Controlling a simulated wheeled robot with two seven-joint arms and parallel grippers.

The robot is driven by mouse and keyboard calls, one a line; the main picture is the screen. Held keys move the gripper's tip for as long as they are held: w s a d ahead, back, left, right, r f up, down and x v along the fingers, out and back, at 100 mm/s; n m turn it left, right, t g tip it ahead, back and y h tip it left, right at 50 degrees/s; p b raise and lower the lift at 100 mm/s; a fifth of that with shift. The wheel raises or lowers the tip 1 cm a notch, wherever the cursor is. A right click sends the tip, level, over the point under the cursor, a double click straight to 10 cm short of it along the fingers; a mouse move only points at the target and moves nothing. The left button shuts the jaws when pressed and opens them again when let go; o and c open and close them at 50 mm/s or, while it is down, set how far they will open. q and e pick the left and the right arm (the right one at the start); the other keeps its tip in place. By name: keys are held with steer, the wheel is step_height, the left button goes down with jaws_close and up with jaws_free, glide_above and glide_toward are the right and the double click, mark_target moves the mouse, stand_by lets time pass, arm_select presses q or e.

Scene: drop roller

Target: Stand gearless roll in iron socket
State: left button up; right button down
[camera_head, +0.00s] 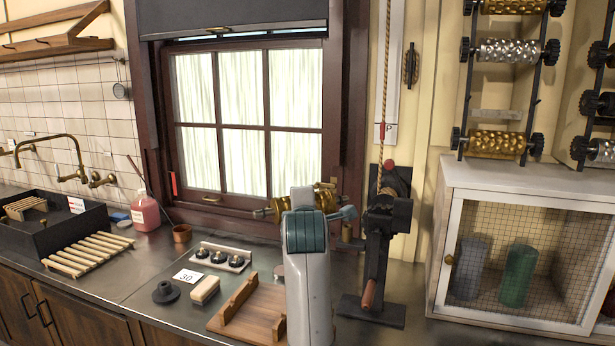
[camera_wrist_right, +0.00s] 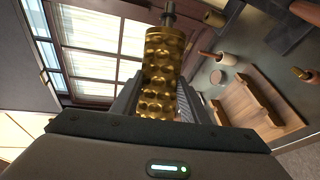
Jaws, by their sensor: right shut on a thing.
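A brass embossed roll (camera_wrist_right: 160,70) is clamped between the fingers of my right gripper (camera_wrist_right: 163,100) in the right wrist view. A bare metal shaft end shows at its far tip, with no gear on it. In the head view the roll (camera_head: 281,206) lies about level in the air before the window, partly hidden by my right arm, which also hides the fingers. A dark round socket (camera_head: 166,292) with a raised, holed centre stands on the counter at left, apart from the roll. My left gripper is out of view.
A wooden cradle (camera_head: 238,312), brush (camera_head: 206,289), card marked 30 (camera_head: 187,276) and gear tray (camera_head: 221,257) lie near the socket. A copper cup (camera_head: 181,233) and pink bottle (camera_head: 146,212) stand behind. A black press (camera_head: 386,225) and mesh-front cabinet (camera_head: 529,181) stand right.

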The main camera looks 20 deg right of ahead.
steer(key=s+a+f+n+y+b, duration=0.1)
steer(key=s+a+f, duration=0.1)
steer(key=s+f, duration=0.5)
steer(key=s+a+f+n+y+b, duration=0.1)
steer(key=s+a+f+y, duration=0.15)
steer(key=f, duration=0.85)
steer(key=s+a+f+n+y, duration=0.1)
steer(key=s+f, duration=0.3)
steer(key=s, duration=0.3)
steer(key=s+a+f+n+t+b, duration=0.1)
steer(key=s+a+f, duration=0.1)
steer(key=s+f, duration=0.3)
steer(key=s, duration=0.3)
steer(key=shift+y, duration=0.35)
steer(key=shift+w, duration=0.1)
